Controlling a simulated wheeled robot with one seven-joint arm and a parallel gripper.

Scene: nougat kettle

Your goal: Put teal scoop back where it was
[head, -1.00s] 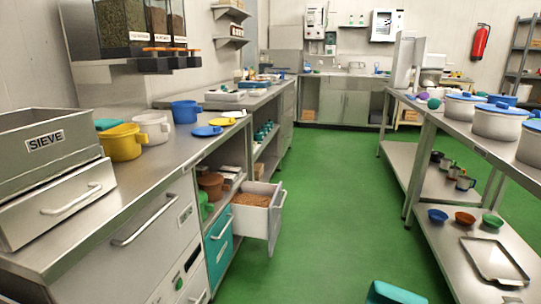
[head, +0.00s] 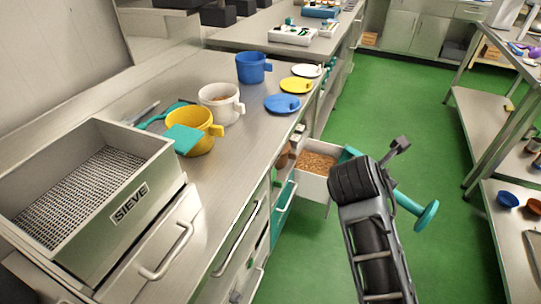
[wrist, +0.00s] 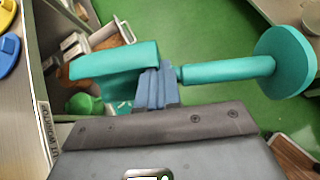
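The teal scoop is held in my gripper (wrist: 155,87). In the wrist view its scoop head (wrist: 113,62) is left of my fingers, and its handle (wrist: 225,70) runs right to a round end disc (wrist: 286,62). My fingers are shut on it where head and handle meet. In the head view my wrist hides the scoop's middle; the handle and disc (head: 427,214) show on the right. An open white drawer (head: 313,186) of brown granules is behind and left of my wrist; it also shows in the wrist view (wrist: 70,45). The scoop appears above or beside it; exact height is unclear.
On the counter stand a sieve box (head: 150,195), a yellow mug (head: 204,143) with a teal piece (head: 184,139) at it, a white mug (head: 226,112), a blue mug (head: 253,70) and several lids (head: 282,104). A shelved table (head: 500,215) is on the right. The green floor between is clear.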

